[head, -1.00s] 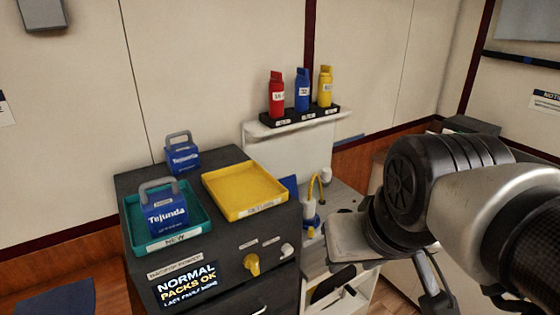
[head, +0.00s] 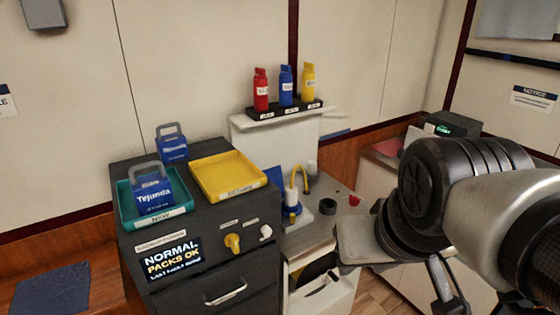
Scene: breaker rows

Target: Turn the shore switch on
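A dark cabinet carries a yellow rotary knob (head: 233,242) and a smaller white knob (head: 265,232) on its front. Each has a small label above it, too small to read, so I cannot tell which is the shore switch. My gripper (head: 442,283) is at the lower right, apart from the cabinet and the knobs. It is partly hidden by my arm, and its finger opening cannot be made out.
A teal tray (head: 155,222) with a blue pack and a yellow tray (head: 231,192) sit on the cabinet. Another blue pack (head: 172,145) stands behind. Red, blue and yellow bottles stand on a shelf (head: 285,121). A cluttered counter (head: 325,220) lies between cabinet and my arm.

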